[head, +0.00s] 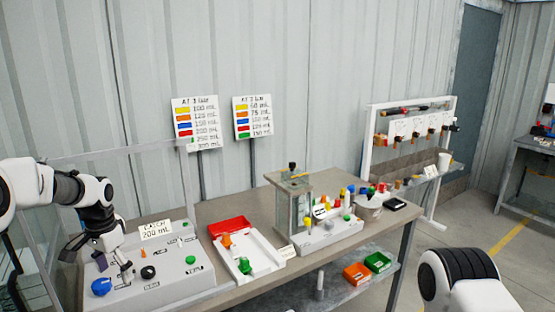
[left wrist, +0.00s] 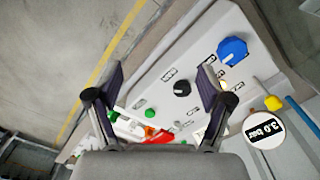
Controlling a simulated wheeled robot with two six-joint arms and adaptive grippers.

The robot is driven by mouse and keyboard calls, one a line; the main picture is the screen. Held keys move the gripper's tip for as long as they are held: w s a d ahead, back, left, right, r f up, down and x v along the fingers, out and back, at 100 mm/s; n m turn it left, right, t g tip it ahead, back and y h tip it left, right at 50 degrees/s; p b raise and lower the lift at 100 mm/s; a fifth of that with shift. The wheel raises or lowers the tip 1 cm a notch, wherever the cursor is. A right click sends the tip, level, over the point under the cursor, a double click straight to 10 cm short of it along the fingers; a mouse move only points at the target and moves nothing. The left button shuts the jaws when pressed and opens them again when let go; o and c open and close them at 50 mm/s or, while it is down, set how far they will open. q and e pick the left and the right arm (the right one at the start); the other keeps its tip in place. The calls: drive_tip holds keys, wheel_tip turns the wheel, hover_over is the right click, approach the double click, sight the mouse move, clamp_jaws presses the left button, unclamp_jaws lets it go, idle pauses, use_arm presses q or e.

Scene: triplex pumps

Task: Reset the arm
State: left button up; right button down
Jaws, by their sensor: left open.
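My left gripper (head: 100,260) hangs over the left part of the grey control panel (head: 190,285), its arm coming in from the left. In the left wrist view, my left gripper (left wrist: 160,82) has its fingers wide apart with nothing between them that it holds. Below it lie the panel's black knob (left wrist: 181,88), blue knob (left wrist: 232,50) and green button (left wrist: 150,113). I cannot tell that the fingers touch any of them. Part of my right arm (head: 460,278) shows at the lower right; its gripper is out of view.
A white tray with a red bin (head: 229,227) stands right of the panel. A pump unit (head: 295,205) with coloured parts stands further right on the bench. A catch card (head: 156,230) stands at the panel's back. A round 3.0 bar gauge (left wrist: 263,130) is near the left gripper.

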use_arm(q)
drive_tip(key=s+d+f+m+g+b, duration=0.1)
drive_tip(key=s+d+f+g, duration=0.3)
drive_tip(key=s+f, duration=0.8)
drive_tip(key=s+d+f+g+b, duration=0.15)
drive_tip(key=s+d+f, duration=0.5)
drive_tip(key=f, duration=0.85)
drive_tip(key=s+d+f+n+t, duration=0.2)
drive_tip(key=s+f, duration=0.1)
drive_tip(key=s, duration=0.7)
drive_tip(key=s+d+f+n+t+b, duration=0.1)
drive_tip(key=s+f+n+t, duration=0.2)
drive_tip(key=s, duration=0.6)
drive_tip(key=shift+s+d+f+n, duration=0.25)
drive_tip(key=shift+s+d+n, duration=0.05)
drive_tip(key=shift+s+d, duration=0.1)
use_arm(e)
wheel_tip(320, 180, down, 4)
drive_tip(key=shift+d+r, duration=0.1)
drive_tip(key=shift+d, duration=0.05)
use_arm(q)
drive_tip(key=shift+t, duration=0.25)
use_arm(e)
drive_tip(key=shift+s, duration=0.1)
